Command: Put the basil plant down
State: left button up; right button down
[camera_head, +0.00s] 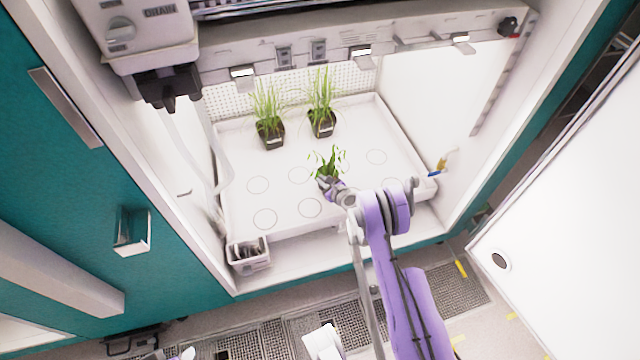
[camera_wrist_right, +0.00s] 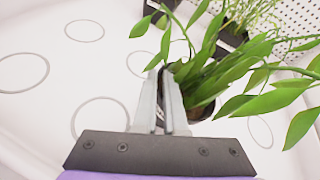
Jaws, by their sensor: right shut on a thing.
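The basil plant (camera_head: 328,163) has green leaves and a small dark pot, mostly hidden behind my gripper. My right gripper (camera_head: 331,184) is shut on it, over the front middle of the white tray (camera_head: 236,208). In the right wrist view the plant (camera_wrist_right: 215,70) leans out to the right of the fingers of my right gripper (camera_wrist_right: 168,85), and only part of its dark pot shows. I cannot tell whether the pot touches the tray. The tray has several printed circles. My left gripper is not clearly in view.
Two grassy plants in dark pots, one at left (camera_head: 268,115) and one at right (camera_head: 321,105), stand at the back of the tray. A small bin (camera_head: 248,256) is at the front left. The open white door (camera_head: 570,210) stands at right. Several circles are empty.

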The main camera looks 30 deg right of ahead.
jog(key=shift+f+b, duration=0.3)
jog(key=shift+f, duration=1.45)
jog(key=shift+f, duration=0.1)
jog(key=c, duration=1)
grip_release()
jog(key=shift+o, duration=0.2)
